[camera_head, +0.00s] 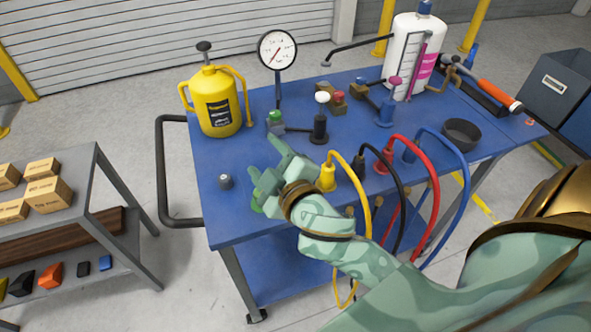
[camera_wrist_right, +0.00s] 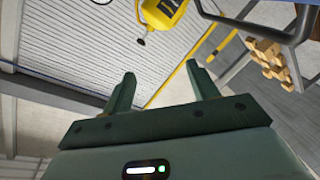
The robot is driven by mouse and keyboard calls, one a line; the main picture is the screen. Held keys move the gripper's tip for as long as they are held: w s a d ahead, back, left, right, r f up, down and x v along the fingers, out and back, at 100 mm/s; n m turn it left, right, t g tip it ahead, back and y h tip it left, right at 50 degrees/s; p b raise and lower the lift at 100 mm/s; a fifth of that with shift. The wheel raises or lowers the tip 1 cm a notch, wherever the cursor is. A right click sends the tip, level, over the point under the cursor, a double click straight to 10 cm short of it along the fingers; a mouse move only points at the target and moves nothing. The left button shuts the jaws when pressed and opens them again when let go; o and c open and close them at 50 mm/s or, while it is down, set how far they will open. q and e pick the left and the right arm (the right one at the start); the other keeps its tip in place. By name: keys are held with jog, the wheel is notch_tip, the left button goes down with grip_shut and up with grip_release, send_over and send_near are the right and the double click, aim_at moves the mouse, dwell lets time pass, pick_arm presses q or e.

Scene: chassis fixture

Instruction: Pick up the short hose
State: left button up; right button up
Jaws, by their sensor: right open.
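My right gripper (camera_head: 262,158) is open above the front left of the blue cart top, with nothing visible between its fingers. In the right wrist view its two fingers (camera_wrist_right: 160,72) are spread apart and empty. Several hoses loop over the cart's front edge, to the right of the gripper: yellow (camera_head: 366,195), black (camera_head: 400,185), red (camera_head: 433,200) and blue (camera_head: 462,165). I cannot tell which is the short hose. The gripper does not appear to touch any of them. My left gripper is not in view.
A yellow canister (camera_head: 217,103), a pressure gauge (camera_head: 277,50) and a white tank (camera_head: 405,60) stand on the blue cart (camera_head: 215,180). A dark bowl (camera_head: 462,133) sits right. A grey shelf with boxes (camera_head: 45,190) stands left.

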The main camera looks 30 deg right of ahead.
jog(key=w+a+r+n+t+y, duration=0.1)
jog(key=a+r+n+y, duration=1.1)
jog(key=a+r+y, duration=0.3)
jog(key=s+a+f+n+g+y, duration=0.4)
jog(key=a+n+g, duration=0.3)
jog(key=n+g, duration=0.65)
jog(key=w+d+f+n+g+h, duration=0.2)
jog(key=w+d+f+g+h, duration=0.2)
jog(key=d+f+h, duration=0.7)
jog(key=w+d+r+m+h, duration=0.2)
jog(key=d+m+h, duration=0.15)
jog(key=d, duration=0.65)
jog(key=w+d+r+m+h, duration=0.1)
jog(key=d+m+h, duration=0.25)
jog(key=d, duration=0.55)
jog(key=shift+n, duration=0.25)
jog(key=f, duration=0.3)
jog(key=f+b, duration=0.1)
jog(key=f, duration=0.5)
jog(key=shift+w+d+f+b, duration=0.15)
jog(key=shift+d+f+b, duration=0.15)
jog(key=shift+b, duration=0.1)
jog(key=f, duration=0.3)
jog(key=f+b, duration=0.1)
jog(key=f, duration=0.2)
jog(key=shift+w+d, duration=0.2)
